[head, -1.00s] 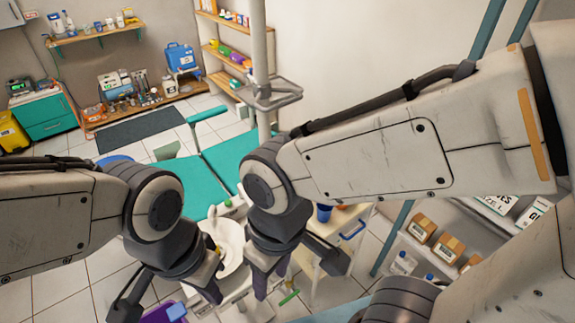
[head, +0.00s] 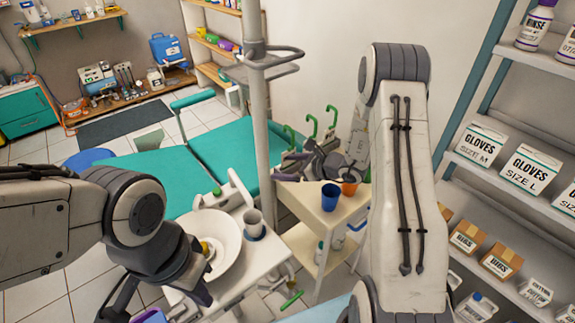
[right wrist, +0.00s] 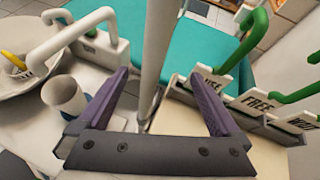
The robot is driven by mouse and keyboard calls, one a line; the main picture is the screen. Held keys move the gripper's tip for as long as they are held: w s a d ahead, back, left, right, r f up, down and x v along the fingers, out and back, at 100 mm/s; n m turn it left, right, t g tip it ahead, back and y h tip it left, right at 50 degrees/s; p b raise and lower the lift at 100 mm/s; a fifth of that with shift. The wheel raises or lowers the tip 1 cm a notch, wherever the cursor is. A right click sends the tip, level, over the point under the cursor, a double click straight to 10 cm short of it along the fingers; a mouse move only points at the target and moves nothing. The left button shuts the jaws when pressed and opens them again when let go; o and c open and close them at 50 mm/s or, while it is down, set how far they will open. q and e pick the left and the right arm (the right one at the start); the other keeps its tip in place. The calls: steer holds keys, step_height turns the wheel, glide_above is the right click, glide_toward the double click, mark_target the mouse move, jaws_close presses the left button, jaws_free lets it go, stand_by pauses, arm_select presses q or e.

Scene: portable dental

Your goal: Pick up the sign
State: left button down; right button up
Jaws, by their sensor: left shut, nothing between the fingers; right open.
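Three small white signs with green hook handles stand in a row on the cart. In the right wrist view, one sign (right wrist: 208,83) is partly cut off by my finger, the middle sign (right wrist: 257,101) reads "FREE", and another sign (right wrist: 300,124) seems to read "WAIT". In the head view their green hooks (head: 311,124) rise behind my right gripper (head: 283,168), which hides most of the cards. My right gripper, also in the right wrist view (right wrist: 152,76), is open and empty, left of the signs. My left gripper (head: 197,290) is shut and empty by the basin.
The cart (head: 312,211) carries a blue cup (head: 330,197) and an orange cup (head: 349,188). A pole (head: 262,120) stands left of the signs. A white basin (head: 222,240) and grey cup (head: 253,222) are nearby. A shelf with glove boxes (head: 481,145) is at right.

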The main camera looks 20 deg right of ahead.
mark_target(283, 154)
steer(key=w+d+f+m+t+h, duration=0.1)
steer(key=w, duration=0.1)
steer(key=w+d+f+m, duration=0.1)
steer(key=w+d, duration=0.1)
steer(key=w+d+f+m+t+h+p, duration=0.1)
steer(key=w+d+m, duration=0.1)
steer(key=shift+w+d+f+t+h, duration=0.1)
steer(key=shift+w+t+h, duration=0.2)
steer(key=p+x, duration=0.1)
steer(key=x, duration=0.5)
steer(key=shift+a+f, duration=0.25)
steer(key=c, duration=1.2)
steer(key=shift+c, duration=0.2)
steer(key=shift+w+r, duration=0.1)
steer(key=shift+r, duration=0.05)
step_height(283, 154, up, 10)
steer(key=b, duration=0.1)
